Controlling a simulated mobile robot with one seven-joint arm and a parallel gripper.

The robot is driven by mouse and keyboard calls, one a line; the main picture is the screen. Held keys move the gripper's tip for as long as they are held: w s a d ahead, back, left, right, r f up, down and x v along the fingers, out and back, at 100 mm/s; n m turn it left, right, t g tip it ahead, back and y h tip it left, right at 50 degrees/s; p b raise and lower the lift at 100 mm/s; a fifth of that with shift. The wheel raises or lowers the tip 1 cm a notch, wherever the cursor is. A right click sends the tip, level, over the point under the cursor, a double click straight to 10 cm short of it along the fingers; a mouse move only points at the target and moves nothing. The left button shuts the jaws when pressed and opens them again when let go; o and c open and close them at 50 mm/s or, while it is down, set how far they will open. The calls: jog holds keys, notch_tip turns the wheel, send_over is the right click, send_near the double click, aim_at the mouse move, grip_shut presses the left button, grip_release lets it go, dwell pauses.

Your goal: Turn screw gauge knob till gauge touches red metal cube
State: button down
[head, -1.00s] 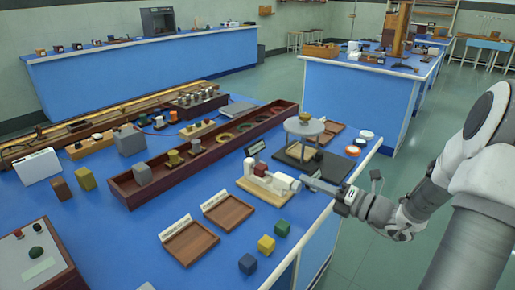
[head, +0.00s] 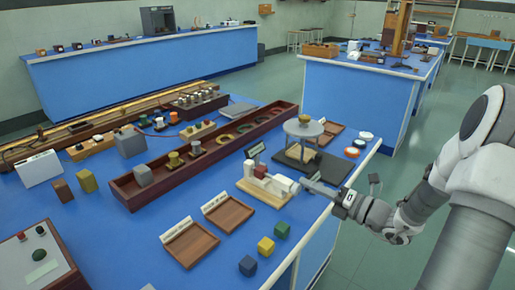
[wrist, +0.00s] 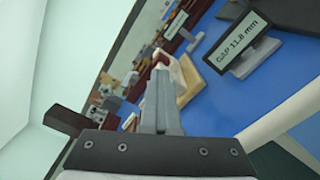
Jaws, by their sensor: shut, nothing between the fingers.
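The screw gauge (head: 272,183) sits on a light wooden base on the blue bench, its pale knob end (head: 291,187) facing my arm. A dark red block (head: 260,171), apparently the red metal cube, is at the gauge's far end. My gripper (head: 304,183) is shut and empty, its fingertips at or very near the knob; I cannot tell whether they touch. In the wrist view the shut fingers (wrist: 160,75) point at the gauge and hide much of it. The gauge's display (wrist: 240,42) reads GAP 11.8 mm.
Wooden trays (head: 190,243) and small blue, yellow and green cubes (head: 266,246) lie in front of the gauge. A round-topped stand (head: 304,129) on a black board is behind it. The bench's white edge (head: 318,225) runs beneath my arm.

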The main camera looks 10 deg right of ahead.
jog(key=shift+a+f+p, duration=0.15)
jog(key=shift+f+p, duration=0.6)
jog(key=shift+p, duration=1.85)
jog(key=shift+r, duration=0.15)
jog(key=shift+w+d+p, duration=0.2)
jog(key=shift+p, duration=0.3)
jog(key=p+v, duration=0.2)
jog(key=v, duration=0.4)
jog(key=shift+d, duration=0.3)
jog(key=shift+w+r, duration=0.1)
jog(key=shift+r, duration=0.1)
